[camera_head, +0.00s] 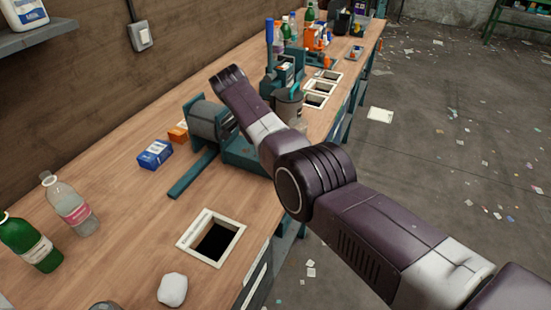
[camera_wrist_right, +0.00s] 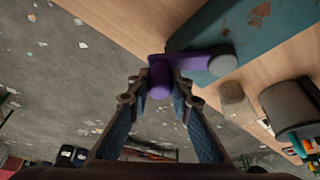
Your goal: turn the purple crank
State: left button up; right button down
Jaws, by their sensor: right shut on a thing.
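The purple crank (camera_wrist_right: 195,61) shows in the right wrist view, with a grey round hub (camera_wrist_right: 222,64) at its right end on a teal machine part. My right gripper (camera_wrist_right: 161,85) has its fingers on both sides of the purple handle at the crank's left end, and it is shut on it. In the head view the teal machine (camera_head: 241,155) with a grey cylinder stands on the workbench. My right arm covers part of it, and the crank and right gripper are hidden there. My left gripper is in neither view.
The wooden bench (camera_head: 120,215) holds a blue box (camera_head: 155,154), a clear bottle (camera_head: 70,205), a green bottle (camera_head: 30,243) and a white lump (camera_head: 172,290). A white-framed opening (camera_head: 236,229) lies near the front edge. More machines and bottles stand further back. Scraps litter the floor.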

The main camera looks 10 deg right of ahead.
jog(key=c, duration=1.7)
grip_release()
jog(key=shift+c, duration=0.2)
notch_tip(320, 180, up, 10)
jog(key=shift+f, duration=0.1)
jog(key=shift+c, duration=0.3)
